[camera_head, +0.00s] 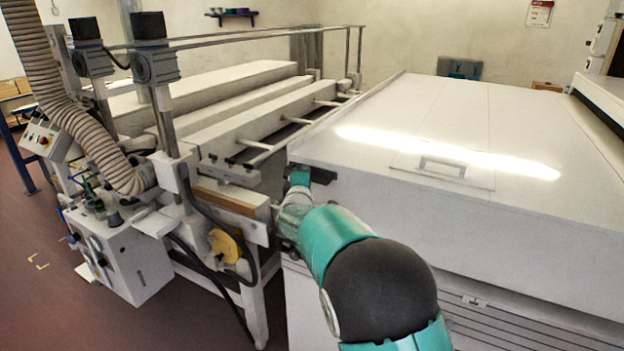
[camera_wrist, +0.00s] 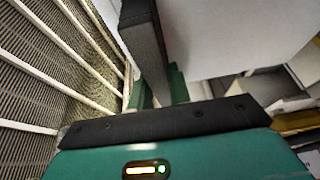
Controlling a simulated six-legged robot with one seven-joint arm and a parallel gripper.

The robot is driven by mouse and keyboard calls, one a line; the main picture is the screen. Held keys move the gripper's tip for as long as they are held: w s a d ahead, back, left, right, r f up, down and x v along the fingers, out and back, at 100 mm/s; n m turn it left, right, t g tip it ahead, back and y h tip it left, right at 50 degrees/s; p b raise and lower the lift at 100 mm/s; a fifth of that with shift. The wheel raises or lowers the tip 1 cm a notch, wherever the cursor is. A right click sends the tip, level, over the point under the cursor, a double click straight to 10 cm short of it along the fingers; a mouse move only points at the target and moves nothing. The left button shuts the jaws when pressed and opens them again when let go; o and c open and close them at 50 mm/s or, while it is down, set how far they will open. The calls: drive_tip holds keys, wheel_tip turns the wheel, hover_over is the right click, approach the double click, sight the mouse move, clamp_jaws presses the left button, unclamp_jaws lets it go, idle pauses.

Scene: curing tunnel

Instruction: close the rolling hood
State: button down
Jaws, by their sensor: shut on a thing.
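The rolling hood (camera_head: 455,115) is the large white flat-topped cover on the right of the head view. A handle is set in its top panel. Its left edge stands beside the open white bed (camera_head: 250,115), whose crossbars are uncovered. My gripper (camera_head: 304,178) is at the hood's near left corner, by a dark fitting, and is shut on the hood there. In the wrist view, my gripper (camera_wrist: 158,88) meets a dark upright bar next to a white panel (camera_wrist: 205,35). The exact contact is partly hidden by my gripper.
A white control box (camera_head: 120,260) with a ribbed hose (camera_head: 85,110) stands at the left. A yellow reel (camera_head: 226,245) and loose cables hang near the bed's front end. Metal rails run above the bed. Floor is free at the lower left.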

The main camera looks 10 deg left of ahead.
drive_tip(key=shift+a, duration=0.15)
idle(0.3)
drive_tip(key=c, duration=1.3)
unclamp_jaws()
drive_tip(key=s, duration=0.4)
drive_tip(key=s+d, duration=0.1)
drive_tip(key=s, duration=0.8)
drive_tip(key=shift+s+d, duration=0.3)
